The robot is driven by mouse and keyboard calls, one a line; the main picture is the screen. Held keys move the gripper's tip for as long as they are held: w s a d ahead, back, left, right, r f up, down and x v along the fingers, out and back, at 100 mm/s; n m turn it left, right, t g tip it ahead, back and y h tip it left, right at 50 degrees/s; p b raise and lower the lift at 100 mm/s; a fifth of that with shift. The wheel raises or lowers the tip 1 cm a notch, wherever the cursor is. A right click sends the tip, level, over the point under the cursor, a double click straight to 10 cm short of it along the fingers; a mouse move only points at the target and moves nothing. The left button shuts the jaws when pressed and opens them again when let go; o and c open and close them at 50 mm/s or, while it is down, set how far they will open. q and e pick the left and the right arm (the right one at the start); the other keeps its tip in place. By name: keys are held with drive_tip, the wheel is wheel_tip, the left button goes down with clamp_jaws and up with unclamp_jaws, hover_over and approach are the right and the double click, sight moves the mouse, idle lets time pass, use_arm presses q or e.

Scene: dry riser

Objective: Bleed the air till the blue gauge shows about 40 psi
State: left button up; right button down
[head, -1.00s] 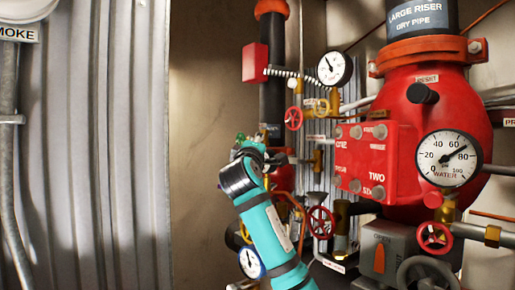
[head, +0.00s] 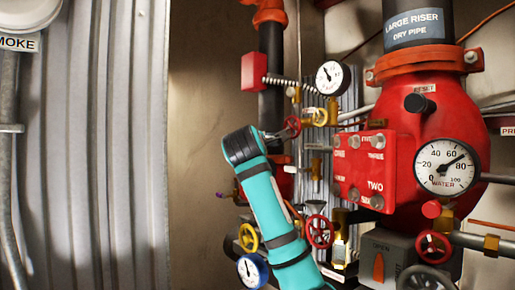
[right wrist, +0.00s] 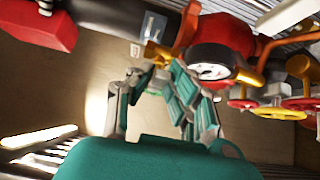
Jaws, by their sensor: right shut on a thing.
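The blue-rimmed gauge (head: 252,271) is low in the head view, left of my teal right arm; its needle shows, but its numbers are too small to read. My right gripper (right wrist: 155,75) shows in the right wrist view, its fingers closed in around a small part beside a dark pipe. A brass fitting (right wrist: 157,53) is at the fingertips; the fingers partly hide what they hold, so I cannot tell its exact shape. In the head view the gripper is mostly hidden behind my wrist. My left gripper is not in view.
The black-rimmed water gauge (head: 446,167) reads about 70. Another gauge (head: 332,77) is higher up. A red handwheel (head: 293,126), a yellow handwheel (head: 248,237) and the red riser body (head: 400,130) crowd around my arm. The bare wall (head: 205,90) to the left is clear.

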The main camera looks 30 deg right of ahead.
drive_tip(key=c, duration=1.3)
unclamp_jaws()
drive_tip(key=shift+s+a, duration=0.1)
drive_tip(key=v, duration=1.1)
drive_tip(key=shift+s+a, duration=0.25)
drive_tip(key=shift+a, duration=0.05)
drive_tip(key=shift+f, duration=0.1)
